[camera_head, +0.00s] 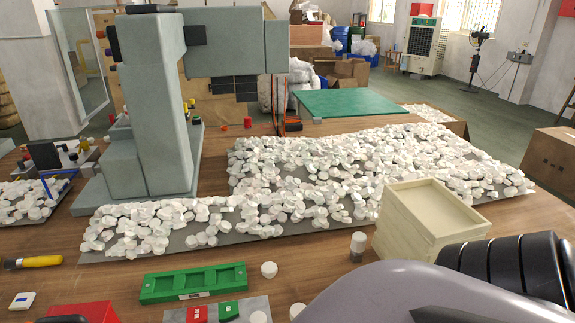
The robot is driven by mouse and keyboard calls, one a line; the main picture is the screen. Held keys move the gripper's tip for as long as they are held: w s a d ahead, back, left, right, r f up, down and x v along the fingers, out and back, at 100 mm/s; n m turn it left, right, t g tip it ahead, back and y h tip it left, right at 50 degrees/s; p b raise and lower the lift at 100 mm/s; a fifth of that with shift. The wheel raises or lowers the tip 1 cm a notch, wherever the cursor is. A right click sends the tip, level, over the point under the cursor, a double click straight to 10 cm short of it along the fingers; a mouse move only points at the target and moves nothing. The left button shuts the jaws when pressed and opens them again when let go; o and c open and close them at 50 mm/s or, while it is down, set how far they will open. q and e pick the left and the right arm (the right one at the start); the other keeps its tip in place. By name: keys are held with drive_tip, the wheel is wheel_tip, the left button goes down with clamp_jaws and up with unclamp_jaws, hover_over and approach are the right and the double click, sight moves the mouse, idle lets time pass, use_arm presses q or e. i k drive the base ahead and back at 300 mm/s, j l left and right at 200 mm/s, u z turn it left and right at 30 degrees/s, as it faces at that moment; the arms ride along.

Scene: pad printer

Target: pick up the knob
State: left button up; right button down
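A single white knob (268,269) lies on the wooden table just right of the green tray. Another white knob-like piece (297,311) is at the bottom edge, partly cut off. Many more white knobs (310,205) are heaped on grey sheets across the table. My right arm (400,297) fills the bottom right and hides the table there; its gripper fingers cannot be made out. My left gripper cannot be made out either. No knob is seen held.
A green three-pocket tray (193,283) lies in front of the heaps. Stacked cream trays (430,222) and a small capped jar (358,247) stand at right. The tall grey pad printer (160,110) stands at left. A yellow-handled tool (33,262) lies at far left.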

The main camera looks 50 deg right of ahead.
sight(268, 270)
drive_tip(key=l+z, duration=0.15)
drive_tip(key=z, duration=1.25)
drive_tip(key=k+j+u, duration=0.15)
drive_tip(key=j+u, duration=0.15)
drive_tip(key=k+j, duration=0.05)
drive_tip(key=j, duration=0.05)
